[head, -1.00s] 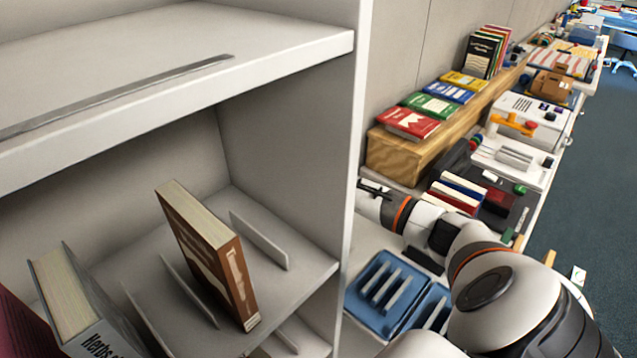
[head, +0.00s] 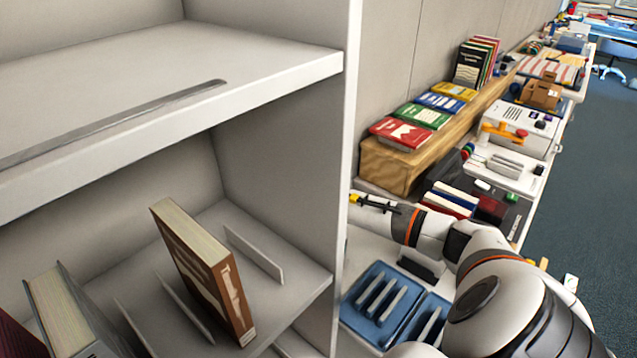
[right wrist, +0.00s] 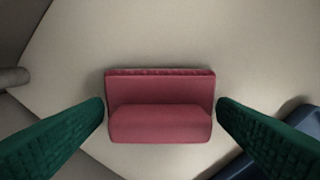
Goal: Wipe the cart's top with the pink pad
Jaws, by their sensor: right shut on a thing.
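The pink pad (right wrist: 160,105) is a reddish-pink block with a raised lower half. In the right wrist view it sits between the two green fingers of my right gripper (right wrist: 160,112), which is shut on it. A pale, flat surface (right wrist: 165,45) lies under the pad, seemingly the cart's top; whether the pad touches it I cannot tell. In the head view my right arm reaches left past the tall shelf's side panel, with a small yellow and dark part at its end; the fingers and pad are hidden there. My left gripper is in neither view.
The white shelf unit (head: 170,110) fills the left side, with a brown book (head: 205,275) standing in it. A blue slotted tray (head: 365,300) is below my right arm. A wooden riser (head: 395,168) with books stands along the wall, and a crowded bench runs back beyond.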

